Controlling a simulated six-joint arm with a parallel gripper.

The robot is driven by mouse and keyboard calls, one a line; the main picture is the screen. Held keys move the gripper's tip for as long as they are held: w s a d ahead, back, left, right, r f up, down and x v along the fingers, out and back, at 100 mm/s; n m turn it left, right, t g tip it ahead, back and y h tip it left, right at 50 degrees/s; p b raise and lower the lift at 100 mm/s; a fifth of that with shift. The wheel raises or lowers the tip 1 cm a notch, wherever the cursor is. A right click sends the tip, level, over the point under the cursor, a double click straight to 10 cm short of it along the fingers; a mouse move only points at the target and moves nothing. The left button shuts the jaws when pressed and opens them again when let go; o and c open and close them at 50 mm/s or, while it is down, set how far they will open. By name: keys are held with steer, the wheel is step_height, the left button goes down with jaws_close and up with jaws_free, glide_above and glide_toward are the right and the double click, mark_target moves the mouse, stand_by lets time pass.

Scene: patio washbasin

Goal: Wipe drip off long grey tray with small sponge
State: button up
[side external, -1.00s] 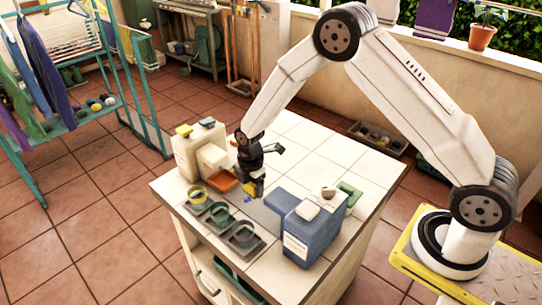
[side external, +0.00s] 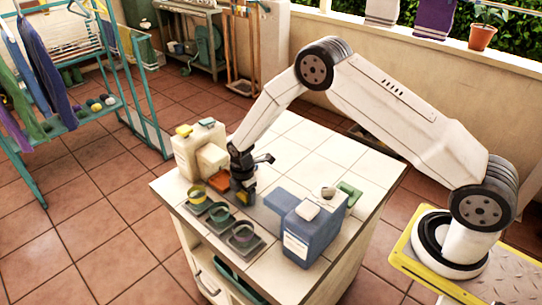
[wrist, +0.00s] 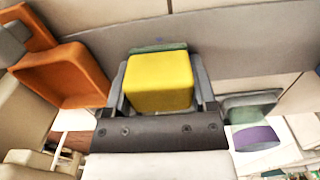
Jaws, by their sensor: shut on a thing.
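My gripper (side external: 243,196) is low over the left part of the tiled counter, beside the orange dish. In the wrist view my gripper (wrist: 160,100) is shut on the small yellow sponge (wrist: 160,82), which has a green layer at its far side. The long grey tray (wrist: 245,40) stretches across the wrist view beyond and beneath the sponge. In the side view, part of the grey tray (side external: 262,214) shows to the right of my gripper. Whether the sponge touches the tray is unclear.
The orange dish (side external: 217,181) and cream containers (side external: 193,155) stand close behind and left. Several bowls on grey squares, including a purple one (side external: 243,235), line the front. Blue jugs (side external: 312,235) stand to the right. The rear counter tiles (side external: 310,135) are clear.

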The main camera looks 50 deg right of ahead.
steer(key=shift+w, duration=0.3)
steer(key=shift+s, duration=2.15)
step_height(320, 180, up, 8)
steer(key=shift+w+f, duration=0.1)
